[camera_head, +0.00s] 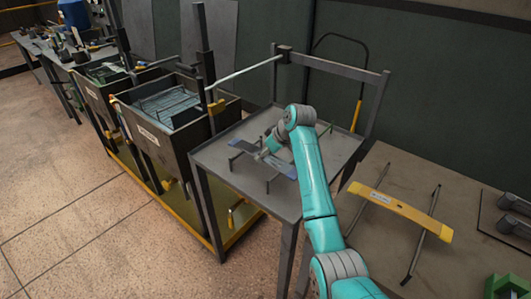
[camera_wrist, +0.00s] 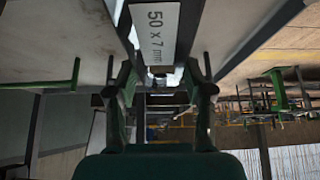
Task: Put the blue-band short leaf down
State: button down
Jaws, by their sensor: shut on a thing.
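The short leaf (camera_head: 283,168) is a slim grey-blue bar over the grey metal table (camera_head: 232,184), seen from above in the head view. My gripper (camera_head: 262,153) is shut on it near its middle. In the wrist view the leaf (camera_wrist: 188,48) shows as a dark bar with a white "50 x 7 mm" label, reaching away between my two fingers (camera_wrist: 162,88). My arm hides part of the table behind the leaf. Thin dark posts (camera_head: 268,186) stand on the table by the leaf; I cannot tell whether the leaf touches them.
A dark frame (camera_head: 335,67) rises at the table's back. A dark bin (camera_head: 160,135) with a wire rack stands to the left. On the bench at right, a yellow leaf (camera_head: 400,209) lies across two dark bars, with a green block (camera_head: 504,286) near the corner.

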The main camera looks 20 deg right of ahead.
jog(key=shift+f, duration=0.1)
jog(key=shift+c, duration=2.2)
grip_release()
jog(key=shift+f, duration=0.15)
jog(key=shift+r, duration=0.6)
jog(key=v, duration=1.1)
jog(key=shift+s+d+r, duration=0.2)
jog(key=shift+r, duration=0.1)
